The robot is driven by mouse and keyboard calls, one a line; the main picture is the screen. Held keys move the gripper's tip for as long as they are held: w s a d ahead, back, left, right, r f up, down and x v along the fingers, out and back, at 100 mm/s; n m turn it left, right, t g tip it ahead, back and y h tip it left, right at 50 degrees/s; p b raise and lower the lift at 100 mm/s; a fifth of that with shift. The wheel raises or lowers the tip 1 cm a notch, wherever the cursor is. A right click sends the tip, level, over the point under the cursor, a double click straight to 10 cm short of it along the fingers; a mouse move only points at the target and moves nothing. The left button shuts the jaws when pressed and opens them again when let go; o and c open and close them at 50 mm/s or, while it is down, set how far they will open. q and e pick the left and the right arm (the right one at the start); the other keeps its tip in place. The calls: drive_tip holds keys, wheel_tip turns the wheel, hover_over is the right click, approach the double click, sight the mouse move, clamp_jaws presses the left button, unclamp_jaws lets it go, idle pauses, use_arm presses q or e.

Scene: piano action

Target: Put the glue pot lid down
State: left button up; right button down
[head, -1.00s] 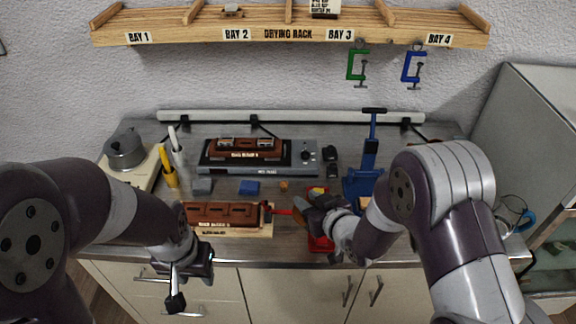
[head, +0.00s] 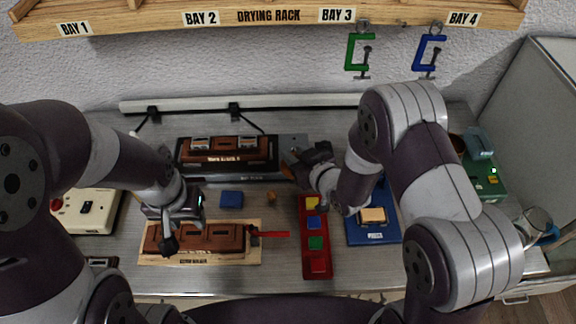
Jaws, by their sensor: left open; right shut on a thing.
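My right gripper (head: 302,166) is over the right end of the grey device at the back of the counter. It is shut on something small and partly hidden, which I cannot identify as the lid. My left gripper (head: 172,232) is open, pointing down above the brown block (head: 222,238) on a light wooden board (head: 245,256) at the front. I cannot make out the glue pot or its lid for certain; my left arm covers much of the left side.
A red tray (head: 318,278) with coloured blocks and a blue stand (head: 362,236) lie front centre. A blue block (head: 231,199) lies behind the board. A cream box (head: 86,220) stands left, a green device (head: 488,182) right. Clamps (head: 430,52) hang from the drying rack (head: 268,16).

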drive_tip(key=f, duration=0.5)
drive_tip(key=shift+w+f, duration=0.3)
drive_tip(key=shift+f, duration=0.05)
drive_tip(key=shift+s, duration=0.15)
drive_tip(key=shift+f+b, duration=0.5)
drive_tip(key=shift+f, duration=0.1)
drive_tip(key=c, duration=0.8)
unclamp_jaws()
